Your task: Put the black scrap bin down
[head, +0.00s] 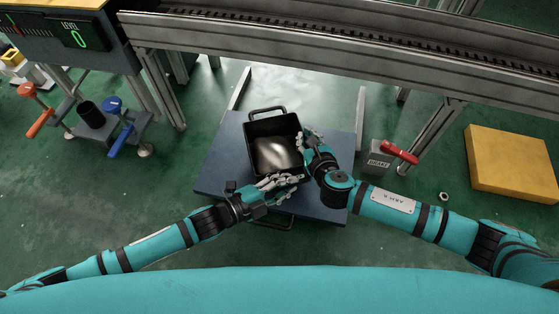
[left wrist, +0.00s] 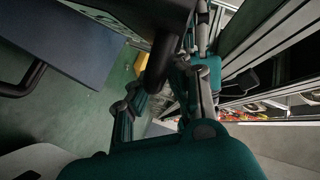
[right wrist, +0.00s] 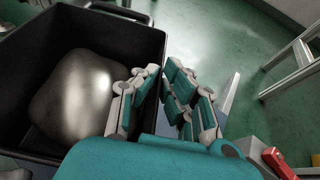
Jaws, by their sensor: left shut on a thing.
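The black scrap bin (head: 256,133) is an open box with a rounded, shiny metal lump (head: 275,154) inside. It is over the dark blue top (head: 222,150) of a low cart; I cannot tell whether it touches it. My left gripper (head: 279,184) is shut on the bin's near side, around a black bar (left wrist: 165,50) in the left wrist view. My right gripper (head: 308,144) is at the bin's right wall. In the right wrist view its fingers (right wrist: 157,95) stand apart, one set inside the rim and one outside. The bin's far handle (head: 267,110) is free.
A grey brake box (head: 378,158) with a red lever (head: 400,153) stands right of the cart. A yellow block (head: 508,163) lies at the far right. A conveyor frame (head: 330,52) crosses behind. A stand with orange and blue handles (head: 95,118) is at left.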

